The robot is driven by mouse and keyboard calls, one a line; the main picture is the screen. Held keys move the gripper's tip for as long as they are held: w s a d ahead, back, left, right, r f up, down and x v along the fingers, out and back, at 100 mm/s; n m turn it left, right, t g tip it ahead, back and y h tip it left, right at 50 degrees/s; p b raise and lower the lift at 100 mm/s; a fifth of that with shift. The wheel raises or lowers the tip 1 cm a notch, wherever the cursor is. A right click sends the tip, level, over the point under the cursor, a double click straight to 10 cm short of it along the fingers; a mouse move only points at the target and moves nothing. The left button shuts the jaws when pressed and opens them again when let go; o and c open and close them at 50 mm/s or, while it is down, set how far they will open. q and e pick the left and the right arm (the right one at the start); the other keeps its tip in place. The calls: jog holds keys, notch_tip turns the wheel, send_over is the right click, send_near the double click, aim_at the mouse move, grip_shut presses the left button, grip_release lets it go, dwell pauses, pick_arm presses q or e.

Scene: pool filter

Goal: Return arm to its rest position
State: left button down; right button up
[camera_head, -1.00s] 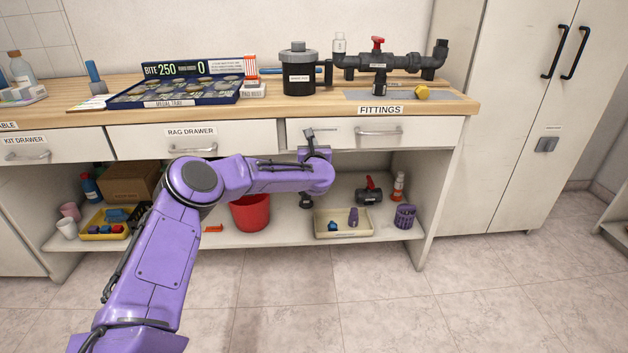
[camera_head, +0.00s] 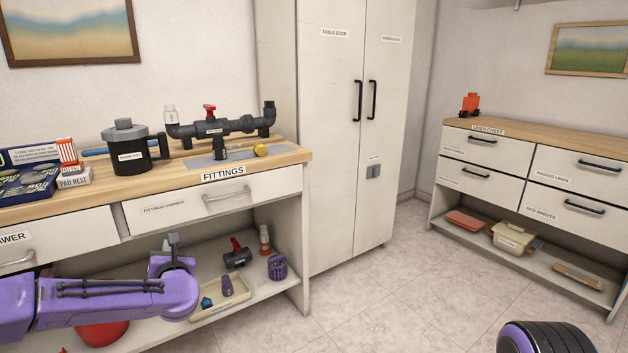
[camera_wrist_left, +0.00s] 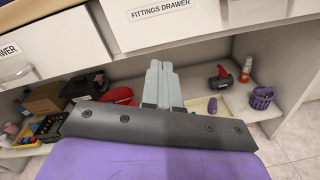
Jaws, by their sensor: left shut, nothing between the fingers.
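My left arm (camera_head: 110,303) is purple and reaches in from the lower left of the head view, bent at the front of the bench. Its gripper (camera_head: 172,240) is small and grey there, just below the fittings drawer (camera_head: 215,202). In the left wrist view the two pale grey fingers (camera_wrist_left: 162,85) lie together, shut and empty, in front of the open shelf. The fittings drawer front (camera_wrist_left: 165,20) is at the top of that view. A purple and black rounded part at the lower right edge of the head view appears to be mine. My right gripper does not show.
The bench top holds a black pump pot (camera_head: 130,148), dark pipework with a red handle (camera_head: 220,125) and a yellow cap (camera_head: 260,150). The shelf below holds a tray (camera_head: 238,293) and a purple basket (camera_head: 277,267). A tall cabinet (camera_head: 335,150) and linen chest (camera_head: 530,170) stand right; floor between is clear.

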pick_arm(q)
jog(key=s+d+f+m+h, duration=0.5)
jog(key=d+f+m, duration=0.4)
jog(key=f+m, duration=0.3)
jog(key=s+d+f+m+g+h, duration=0.1)
jog(key=s+d+f+m+g, duration=0.2)
jog(key=s+f+m, duration=0.6)
jog(key=s+d+f+m+g+h, duration=0.2)
jog(key=s+f+m+g, duration=0.25)
jog(key=s+f, duration=0.7)
jog(key=s+a+f+m+g+y, duration=0.1)
jog(key=s+a+m+g, duration=0.15)
jog(key=s, duration=0.65)
jog(key=s+a+f+m+g, duration=0.1)
jog(key=s+f+m, duration=0.15)
jog(key=s, duration=0.75)
notch_tip(320, 180, up, 19)
jog(key=m+p, duration=0.1)
jog(key=p, duration=1.8)
jog(key=shift+s, duration=0.35)
jog(key=shift+r, duration=0.1)
